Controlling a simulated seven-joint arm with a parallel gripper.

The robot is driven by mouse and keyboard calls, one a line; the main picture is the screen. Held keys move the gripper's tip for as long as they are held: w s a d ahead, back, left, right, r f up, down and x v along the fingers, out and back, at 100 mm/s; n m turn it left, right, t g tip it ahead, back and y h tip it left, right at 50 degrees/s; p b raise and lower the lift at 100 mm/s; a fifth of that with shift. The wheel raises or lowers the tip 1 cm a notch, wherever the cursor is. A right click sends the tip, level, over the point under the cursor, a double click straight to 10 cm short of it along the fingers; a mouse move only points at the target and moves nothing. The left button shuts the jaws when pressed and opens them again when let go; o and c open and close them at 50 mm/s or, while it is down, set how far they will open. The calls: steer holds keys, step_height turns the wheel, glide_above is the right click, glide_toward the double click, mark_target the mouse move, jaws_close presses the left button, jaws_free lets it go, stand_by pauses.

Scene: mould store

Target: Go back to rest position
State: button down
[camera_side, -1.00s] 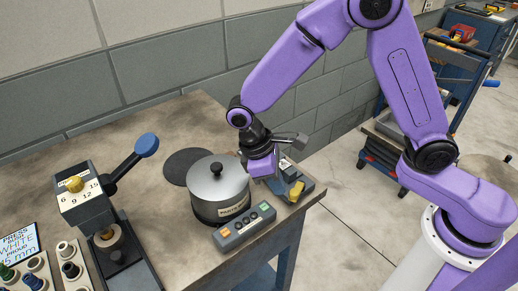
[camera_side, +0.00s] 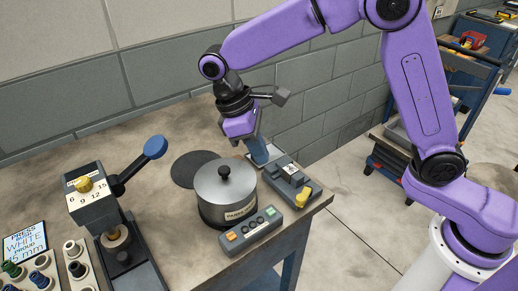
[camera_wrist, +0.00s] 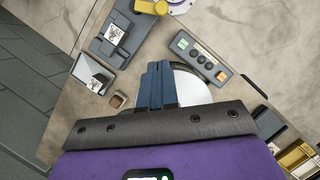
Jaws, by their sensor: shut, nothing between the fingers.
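My gripper (camera_side: 260,160) hangs tilted above the bench in the side view, with its blue-grey fingers pointing down between the lidded pot and the grey fixture. The fingers look together and empty. In the wrist view my gripper (camera_wrist: 157,64) shows its fingers side by side with nothing held, in front of the pot's pale lid. Any gap between fingertips and bench is hard to judge.
The pot (camera_side: 226,208), button box (camera_side: 251,230) and fixture with yellow knob (camera_side: 292,178) stand close together at the bench's right end. A dark disc (camera_side: 188,170) lies behind the pot. A press with blue-knobbed lever (camera_side: 154,148) is left. The wall is behind.

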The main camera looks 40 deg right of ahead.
step_height(320, 180, up, 2)
steer(key=n+t+y, duration=0.1)
steer(key=n+t, duration=0.1)
glide_above(302, 197)
steer(key=s+d, duration=0.2)
steer(key=s+d+f+n+y, duration=0.1)
steer(key=s+d+y, duration=0.1)
steer(key=s+d, duration=0.7)
steer(key=s, duration=0.3)
steer(key=shift+d+f+t, duration=0.2)
steer(key=shift+f+t, duration=0.05)
steer(key=shift+t, duration=0.15)
steer(key=c, duration=1.5)
jaws_free()
steer(key=shift+s+d, duration=0.15)
steer(key=shift+s, duration=0.1)
steer(key=o, duration=0.5)
steer(key=shift+o, duration=0.4)
steer(key=w+a+r+m, duration=0.1)
steer(key=w+a+r, duration=0.2)
steer(key=w+a, duration=0.2)
steer(key=w+a+r, duration=0.3)
steer(key=w+a, duration=0.3)
steer(key=w, duration=0.3)
steer(key=shift+w+m, duration=0.2)
steer(key=shift+m, duration=0.2)
steer(key=f, duration=1.7)
steer(key=shift+w+a, duration=0.1)
steer(key=shift+a, duration=0.25)
